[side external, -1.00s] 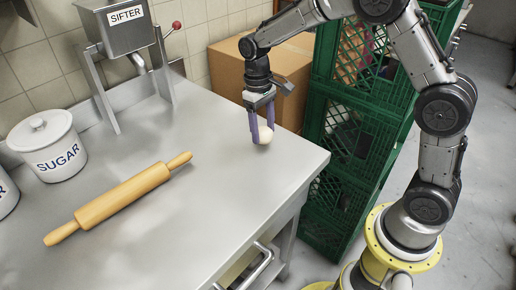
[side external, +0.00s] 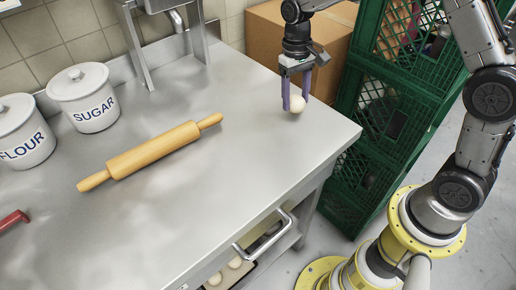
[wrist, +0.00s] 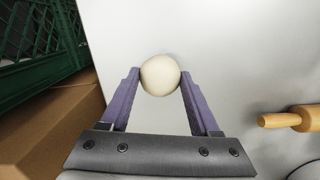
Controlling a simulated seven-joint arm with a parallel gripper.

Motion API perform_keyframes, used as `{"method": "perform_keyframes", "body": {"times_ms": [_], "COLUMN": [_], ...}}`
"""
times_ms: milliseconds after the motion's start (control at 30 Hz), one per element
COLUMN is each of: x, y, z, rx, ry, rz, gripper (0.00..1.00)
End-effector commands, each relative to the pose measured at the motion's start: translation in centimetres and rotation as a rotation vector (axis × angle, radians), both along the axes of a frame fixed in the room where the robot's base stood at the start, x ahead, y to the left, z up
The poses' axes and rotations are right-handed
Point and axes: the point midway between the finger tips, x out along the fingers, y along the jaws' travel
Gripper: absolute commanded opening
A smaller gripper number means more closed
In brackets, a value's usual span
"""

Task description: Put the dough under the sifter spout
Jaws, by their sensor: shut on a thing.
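The dough (side external: 296,104) is a pale round ball at the right part of the steel table. My gripper (side external: 294,98) points down with its purple fingers on either side of it, shut on it. In the wrist view the dough (wrist: 160,75) sits between the fingertips (wrist: 160,80). I cannot tell whether it touches the table or hangs just above it. The sifter's spout (side external: 175,19) and its metal stand (side external: 136,45) show at the top left of the side view. The sifter's body is mostly cut off by the frame's top edge.
A rolling pin (side external: 150,155) lies mid-table, left of my gripper. Sugar (side external: 84,98) and flour (side external: 22,132) canisters stand at the left. A cardboard box (side external: 262,40) and green crates (side external: 385,115) stand beyond the table. More dough balls (side external: 235,262) sit below the tabletop.

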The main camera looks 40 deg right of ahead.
Motion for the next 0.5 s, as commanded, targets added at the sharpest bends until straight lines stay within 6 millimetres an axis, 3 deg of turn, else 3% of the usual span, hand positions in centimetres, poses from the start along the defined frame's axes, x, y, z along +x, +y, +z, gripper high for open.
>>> {"method": "perform_keyframes", "body": {"times_ms": [233,500], "x": [-1.7,-4.2], "y": [0.5,3.1], "z": [0.0,1.9], "rx": [0.001,0.003], "ry": [0.000,-0.004], "rz": [-0.465,-0.932], "gripper": [0.31,0.31]}}
